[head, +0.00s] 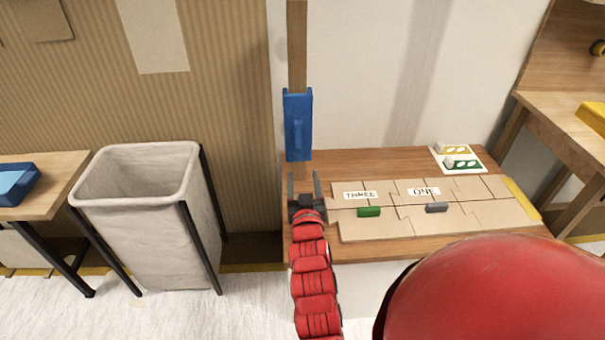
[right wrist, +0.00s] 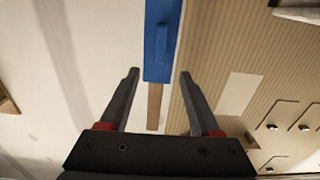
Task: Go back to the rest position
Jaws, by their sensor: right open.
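My right gripper (head: 304,190) is open and empty at the left edge of the wooden table (head: 390,158), with its fingers pointing toward the wall. It also shows in the right wrist view (right wrist: 158,85), fingers apart with nothing between them. A blue block-like tool with a raised handle (head: 298,125) is on the wooden strip (head: 297,45) on the wall, beyond the fingertips. The blue tool is also in the right wrist view (right wrist: 161,40), apart from the fingers. My left gripper is not in view.
On the table lie cardboard pieces (head: 400,226) with word labels, a green block (head: 369,212) and a grey block (head: 437,208). A white card with green and yellow shapes (head: 466,163) lies at the back. A grey bin (head: 165,240) stands left, beside another table (head: 50,170).

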